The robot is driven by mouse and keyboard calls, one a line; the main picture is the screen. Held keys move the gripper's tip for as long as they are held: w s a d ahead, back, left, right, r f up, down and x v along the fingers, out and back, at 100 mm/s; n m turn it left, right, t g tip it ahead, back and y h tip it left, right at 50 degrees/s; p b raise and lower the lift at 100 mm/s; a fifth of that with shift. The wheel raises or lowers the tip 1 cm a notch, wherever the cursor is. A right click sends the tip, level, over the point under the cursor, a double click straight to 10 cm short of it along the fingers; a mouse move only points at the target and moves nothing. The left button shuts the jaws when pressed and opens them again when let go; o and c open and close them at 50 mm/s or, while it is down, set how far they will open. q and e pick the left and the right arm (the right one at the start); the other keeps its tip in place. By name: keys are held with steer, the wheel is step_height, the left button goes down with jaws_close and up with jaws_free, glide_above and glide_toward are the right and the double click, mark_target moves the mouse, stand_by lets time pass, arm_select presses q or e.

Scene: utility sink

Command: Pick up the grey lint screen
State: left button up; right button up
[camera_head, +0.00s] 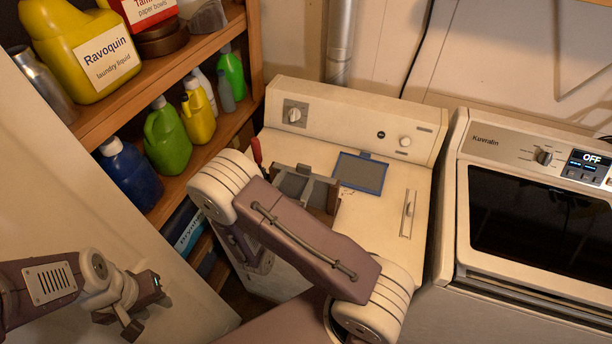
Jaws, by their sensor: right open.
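My right arm crosses the middle of the view in front of the dryer. My left gripper (120,322) is low at the left, far from the screen. I see nothing held in it, but its jaw gap is unclear.
A wooden shelf (190,57) with several bottles stands at the left. A red-handled thing (256,150) stands at the dryer's left edge. A second machine (540,210) with a display reading OFF is at the right. The dryer top right of the screen is clear.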

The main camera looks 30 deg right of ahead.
mark_target(303, 168)
steer(key=shift+w+d+r+p, duration=0.2)
steer(key=shift+d+r+p, duration=0.1)
steer(key=shift+d+r, duration=0.1)
steer(key=shift+w+d+f+p, duration=0.15)
steer(key=shift+w+d+f, duration=0.1)
steer(key=shift+w+d, duration=0.3)
steer(key=shift+w+d+f+p, duration=0.15)
steer(key=shift+w+d+f, duration=0.1)
steer(key=shift+w+d, duration=0.25)
steer(key=p+x, duration=0.2)
steer(key=x, duration=0.1)
steer(key=shift+s+d+r, duration=0.15)
steer(key=shift+s, duration=0.05)
steer(key=shift+w+d+f, duration=0.2)
steer(key=shift+w+d, duration=0.25)
steer(key=shift+w, duration=0.05)
steer(key=c, duration=0.8)
jaws_close()
